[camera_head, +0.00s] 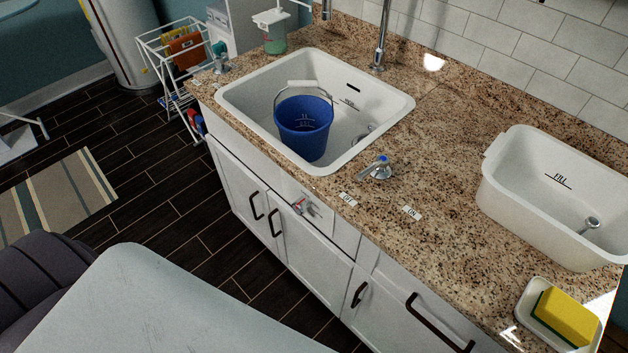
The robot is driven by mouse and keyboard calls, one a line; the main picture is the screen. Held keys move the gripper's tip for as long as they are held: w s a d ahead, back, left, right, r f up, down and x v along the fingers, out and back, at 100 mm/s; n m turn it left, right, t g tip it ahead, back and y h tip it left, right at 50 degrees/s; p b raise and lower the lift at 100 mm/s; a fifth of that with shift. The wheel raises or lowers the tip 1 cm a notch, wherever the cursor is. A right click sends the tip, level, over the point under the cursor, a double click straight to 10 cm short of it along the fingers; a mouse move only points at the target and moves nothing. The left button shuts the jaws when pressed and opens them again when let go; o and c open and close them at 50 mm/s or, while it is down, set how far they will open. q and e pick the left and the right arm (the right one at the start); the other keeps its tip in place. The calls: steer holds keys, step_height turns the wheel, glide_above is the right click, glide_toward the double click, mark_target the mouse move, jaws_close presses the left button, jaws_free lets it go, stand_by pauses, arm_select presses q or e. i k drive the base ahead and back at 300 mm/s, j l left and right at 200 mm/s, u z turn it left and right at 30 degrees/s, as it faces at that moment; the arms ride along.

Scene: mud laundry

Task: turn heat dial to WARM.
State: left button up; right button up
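A small metal dial with a red mark (307,206) is on the white cabinet front, just below the counter edge in front of the sink. Its markings are too small to read, so I cannot tell its setting. A metal lever with a blue cap (378,167) stands on the counter by the sink's right front corner. Two small white labels, a left one (348,199) and a right one (411,213), lie near it, and the right one seems to read ON. Neither of my grippers is in view.
A blue bucket (304,126) stands in the white sink (237,98). A white basin (510,170) and a dish with a yellow sponge (566,317) are on the right of the granite counter (440,130). A wire rack (165,50) stands at the left.

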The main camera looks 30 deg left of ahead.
mark_target(301, 205)
steer(key=k+u, duration=0.15)
steer(key=u, duration=0.7)
steer(key=i+j, duration=0.05)
